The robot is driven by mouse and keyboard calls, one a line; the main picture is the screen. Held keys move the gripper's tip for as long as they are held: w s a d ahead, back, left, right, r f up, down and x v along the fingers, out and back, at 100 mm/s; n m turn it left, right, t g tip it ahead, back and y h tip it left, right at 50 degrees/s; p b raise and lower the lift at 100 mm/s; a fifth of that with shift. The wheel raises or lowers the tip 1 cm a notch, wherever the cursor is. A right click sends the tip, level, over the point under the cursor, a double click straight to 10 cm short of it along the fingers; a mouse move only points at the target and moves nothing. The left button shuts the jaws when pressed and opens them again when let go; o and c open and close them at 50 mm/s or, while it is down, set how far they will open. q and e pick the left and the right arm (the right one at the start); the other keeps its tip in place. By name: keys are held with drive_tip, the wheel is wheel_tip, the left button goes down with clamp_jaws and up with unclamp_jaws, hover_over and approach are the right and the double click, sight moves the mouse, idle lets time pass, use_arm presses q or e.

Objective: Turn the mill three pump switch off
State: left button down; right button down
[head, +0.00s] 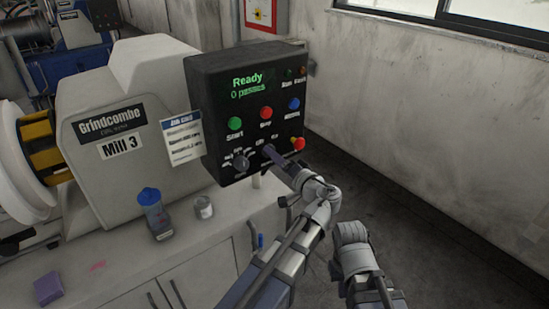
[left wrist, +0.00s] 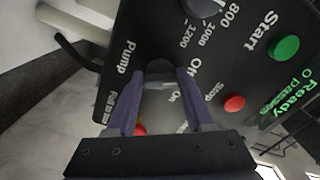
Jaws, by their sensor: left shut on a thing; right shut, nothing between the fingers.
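The Mill 3 control panel (head: 225,95) is a black box with a green "Ready / 0 passes" display. My left gripper (head: 268,152) reaches its lower part. In the left wrist view the two purple fingers of my left gripper (left wrist: 160,80) are closed around the dark pump switch (left wrist: 160,68), between the "Pump" label and the "Off" and "On" labels. The fingers hide much of the switch, so I cannot tell which label it points to. Part of my other arm shows at lower right, without visible fingertips.
Beside the switch are a speed dial (head: 241,161), a red-and-yellow button (head: 298,144), a green Start button (head: 235,123), a red Stop button (head: 266,113) and a blue button (head: 294,104). A blue-lidded bottle (head: 153,215) and a small can (head: 203,207) stand on the bench below.

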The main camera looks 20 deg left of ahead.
use_arm(q)
drive_tip(key=shift+f, duration=0.1)
idle(0.3)
drive_tip(key=shift+c, duration=1.4)
unclamp_jaws()
